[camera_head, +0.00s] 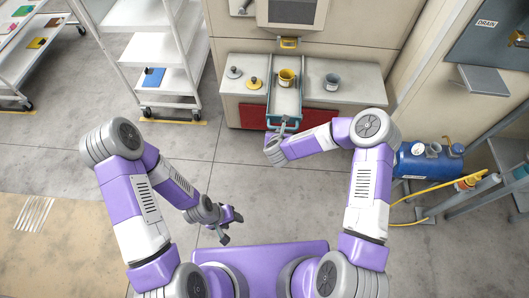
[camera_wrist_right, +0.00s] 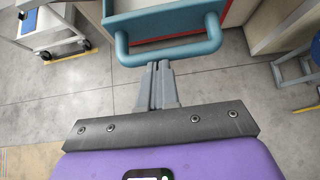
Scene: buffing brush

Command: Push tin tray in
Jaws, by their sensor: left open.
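The tin tray (camera_head: 271,103) is a long grey tray with a teal front and handle. It lies in the counter's middle and its front end sticks out past the counter edge. In the right wrist view its teal U-shaped handle (camera_wrist_right: 185,52) crosses the top. My right gripper (camera_head: 284,127) is at the handle. In the right wrist view, its fingers (camera_wrist_right: 159,66) are together, with the tips at the handle bar; I see no bar between them. My left gripper (camera_head: 233,228) is open and empty, low over the floor, away from the tray.
A white shelf cart (camera_head: 170,75) stands left; a blue tank (camera_head: 420,163) stands right. The floor between is clear.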

